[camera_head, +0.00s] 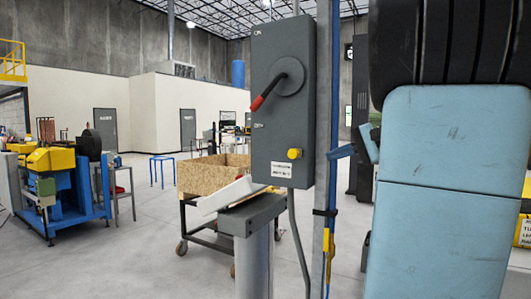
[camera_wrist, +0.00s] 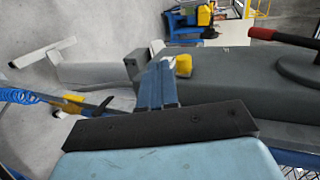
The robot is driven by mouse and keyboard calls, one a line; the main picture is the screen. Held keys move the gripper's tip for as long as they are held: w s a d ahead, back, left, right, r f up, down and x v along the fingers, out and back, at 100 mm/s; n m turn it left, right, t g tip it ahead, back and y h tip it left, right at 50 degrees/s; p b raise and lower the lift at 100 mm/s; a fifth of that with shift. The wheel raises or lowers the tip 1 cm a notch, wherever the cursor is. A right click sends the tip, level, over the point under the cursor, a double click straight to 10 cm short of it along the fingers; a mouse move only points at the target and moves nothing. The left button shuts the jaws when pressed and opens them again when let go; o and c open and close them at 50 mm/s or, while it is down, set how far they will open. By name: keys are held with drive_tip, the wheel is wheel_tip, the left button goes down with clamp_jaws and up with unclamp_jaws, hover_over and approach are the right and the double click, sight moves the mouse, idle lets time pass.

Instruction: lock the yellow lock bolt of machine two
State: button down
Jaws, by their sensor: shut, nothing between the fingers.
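A grey switch box (camera_head: 266,115) stands upright on a post in the head view. Its yellow lock bolt (camera_head: 294,153) sticks out low on the right of its front face. In the wrist view the yellow bolt (camera_wrist: 183,66) shows just right of my fingertips. My gripper (camera_head: 331,155) is to the right of the bolt in the head view, with a visible gap between. In the wrist view its blue fingers (camera_wrist: 160,64) are together and empty. Whether they touch the bolt cannot be told there. The box's lever (camera_head: 274,87) has a red grip pointing down and left.
A post with blue and grey conduit (camera_head: 322,100) runs upright beside the box. A grey stand (camera_head: 253,215) and a wooden crate on a cart (camera_head: 205,178) are below and behind. A blue and yellow machine (camera_head: 60,185) stands at left. Open floor lies between.

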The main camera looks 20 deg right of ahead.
sight(298, 153)
drive_tip(key=d+r+t, duration=0.2)
drive_tip(key=d, duration=0.4)
drive_tip(key=shift+r+m, duration=0.3)
drive_tip(key=shift+r, duration=0.1)
drive_tip(key=shift+a, duration=0.1)
drive_tip(key=x, duration=1.4)
drive_tip(key=shift+s+a, duration=0.1)
